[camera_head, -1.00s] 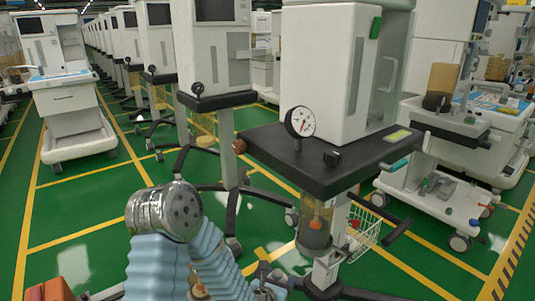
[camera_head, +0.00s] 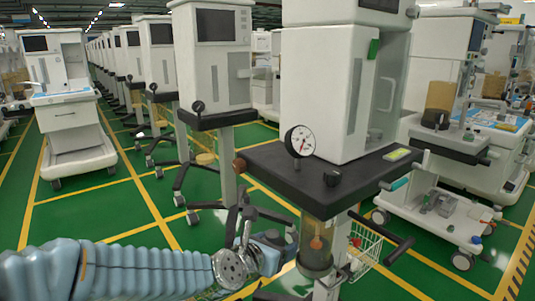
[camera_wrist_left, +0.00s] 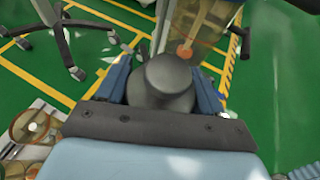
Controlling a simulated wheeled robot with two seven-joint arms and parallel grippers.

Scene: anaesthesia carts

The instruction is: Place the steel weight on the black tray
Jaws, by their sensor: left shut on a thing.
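The steel weight (camera_wrist_left: 165,82) shows in the left wrist view as a dark grey, rounded body with a knob-like top. It sits between the two blue fingers of my left gripper (camera_wrist_left: 165,90), which is shut on it. In the head view my left gripper (camera_head: 272,250) is low at bottom centre, below and in front of the black tray. I cannot make out the weight clearly there. The black tray (camera_head: 262,172) is the flat dark top of the central white cart, with bare room at its front left. My right gripper is not in view.
A clear canister (camera_head: 316,245) and wire basket (camera_head: 362,250) hang below. Another cart (camera_head: 215,65) stands behind left.

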